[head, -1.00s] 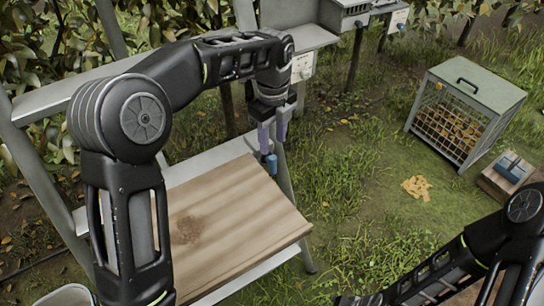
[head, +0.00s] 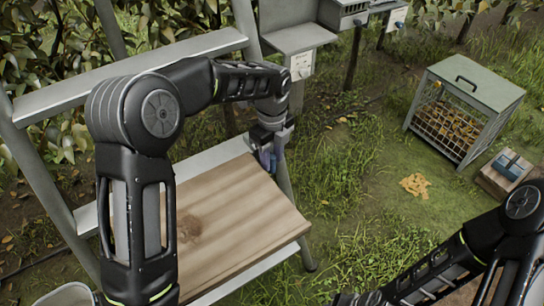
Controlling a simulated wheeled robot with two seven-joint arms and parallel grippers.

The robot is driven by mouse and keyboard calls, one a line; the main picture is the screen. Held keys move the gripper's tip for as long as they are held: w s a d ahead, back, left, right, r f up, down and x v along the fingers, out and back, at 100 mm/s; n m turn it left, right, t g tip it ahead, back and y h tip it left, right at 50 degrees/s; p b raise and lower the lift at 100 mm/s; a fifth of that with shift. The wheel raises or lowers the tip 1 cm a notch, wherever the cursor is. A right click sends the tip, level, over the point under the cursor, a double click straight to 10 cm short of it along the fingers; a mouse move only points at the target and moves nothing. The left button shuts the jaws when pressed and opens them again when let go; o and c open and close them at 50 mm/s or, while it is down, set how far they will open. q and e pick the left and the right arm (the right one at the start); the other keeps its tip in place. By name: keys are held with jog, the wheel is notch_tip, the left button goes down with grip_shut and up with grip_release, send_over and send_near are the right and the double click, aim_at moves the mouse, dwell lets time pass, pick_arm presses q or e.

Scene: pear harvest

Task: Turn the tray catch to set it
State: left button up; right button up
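The tray (head: 245,220) is a wooden board with a dark round mark, lying on a grey metal frame below me. The blue tray catch (head: 272,164) is at its far right corner, and only a small part of it shows.
A grey ladder-like frame (head: 130,75) stands at the left. Grey boxes on posts (head: 300,66) are at the back. A wire cage (head: 455,125) stands on the grass at right, beside a yellow pile (head: 415,185) and a wooden box (head: 510,175). A bucket (head: 68,294) is lower left.

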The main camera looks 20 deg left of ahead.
pick_arm(q)
grip_shut()
jog(key=b, duration=0.2)
jog(key=t+h+b, duration=0.1)
jog(key=b, duration=0.1)
jog(key=shift+s+a+f+t, duration=0.2)
jog(key=shift+a+f+t, duration=0.1)
jog(key=shift+f, duration=0.1)
jog(key=shift+s+r+t+h+b, duration=0.1)
jog(key=shift+r+t+h+b, duration=0.25)
jog(key=shift+b, duration=0.3)
jog(key=shift+d, duration=0.1)
jog(key=shift+o, duration=1.3)
grip_release()
jog(key=shift+f, duration=0.1)
